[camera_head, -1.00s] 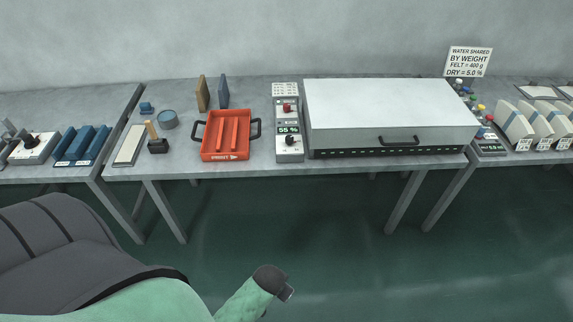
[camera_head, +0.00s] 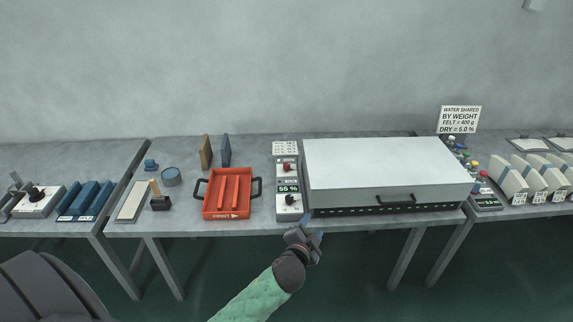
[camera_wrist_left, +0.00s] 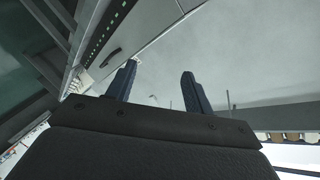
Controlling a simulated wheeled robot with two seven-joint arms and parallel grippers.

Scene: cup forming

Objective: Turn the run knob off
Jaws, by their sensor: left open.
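A narrow grey control panel (camera_head: 288,180) stands on the middle table. It has a red knob or button (camera_head: 287,166), a green-lit display reading about 55 % (camera_head: 288,189) and a black knob (camera_head: 290,199) near its front. The label that would tell which is the run knob is too small to read. My left gripper (camera_head: 314,228) is at the table's front edge, just right of and below the panel's front end, apart from the black knob. Its two dark blue fingers show spread and empty in the left wrist view (camera_wrist_left: 158,82). My right gripper is out of view.
A large white-lidded box (camera_head: 385,168) with a black front handle stands right of the panel. An orange tray (camera_head: 228,193) with black handles lies to its left. A second black knob (camera_head: 36,192) is on a box at the far left table.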

